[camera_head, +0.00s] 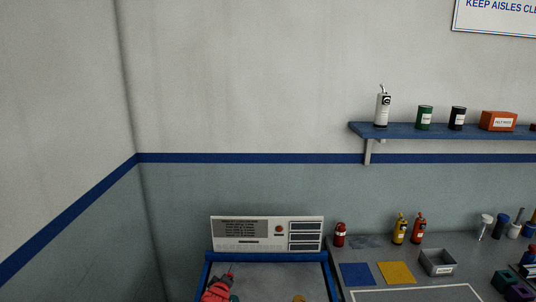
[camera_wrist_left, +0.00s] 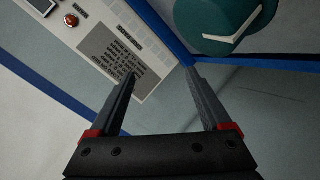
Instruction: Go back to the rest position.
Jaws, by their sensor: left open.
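My left gripper (camera_head: 229,272) shows at the bottom left of the head view, red and dark, above the blue-framed station. In the left wrist view its two dark fingers stand apart (camera_wrist_left: 161,74), with nothing between them. A teal object with a pale bent mark (camera_wrist_left: 225,22) lies beyond the right finger in that view. A small teal part also shows beside the gripper in the head view (camera_head: 236,298). I cannot tell what the teal object is as a whole. My right gripper is not in view.
A white control panel (camera_head: 267,234) stands behind the blue frame (camera_head: 329,270). A grey bench at right holds a grey box (camera_head: 437,262), blue (camera_head: 357,274) and yellow (camera_head: 396,272) squares, and several bottles. A blue wall shelf (camera_head: 440,131) carries containers. The wall at left is bare.

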